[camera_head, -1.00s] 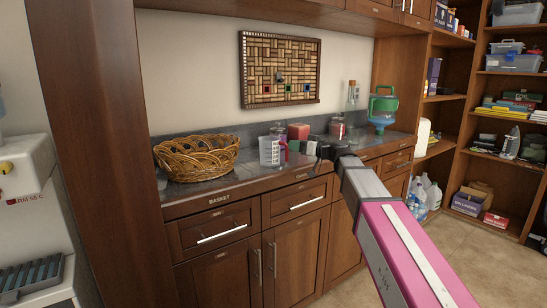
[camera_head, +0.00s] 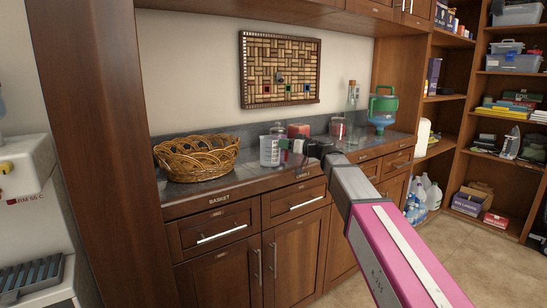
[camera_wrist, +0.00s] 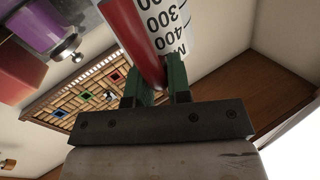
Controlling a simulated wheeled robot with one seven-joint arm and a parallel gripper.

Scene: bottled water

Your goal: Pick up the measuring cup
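The measuring cup (camera_head: 269,151) stands upright on the dark countertop. It is clear, with a red handle on its right side. In the wrist view its marked white wall (camera_wrist: 168,22) and red handle (camera_wrist: 134,42) fill the upper middle. My gripper (camera_head: 297,147) reaches in from the right at the handle. In the wrist view the green fingertips of my gripper (camera_wrist: 158,86) are close together with the red handle between them, and look shut on it. The exact contact is partly hidden.
A wicker basket (camera_head: 197,157) stands left of the cup. A glass bottle (camera_head: 351,107) and a green-and-blue jug (camera_head: 381,109) stand farther right. A cork board (camera_head: 280,69) hangs above.

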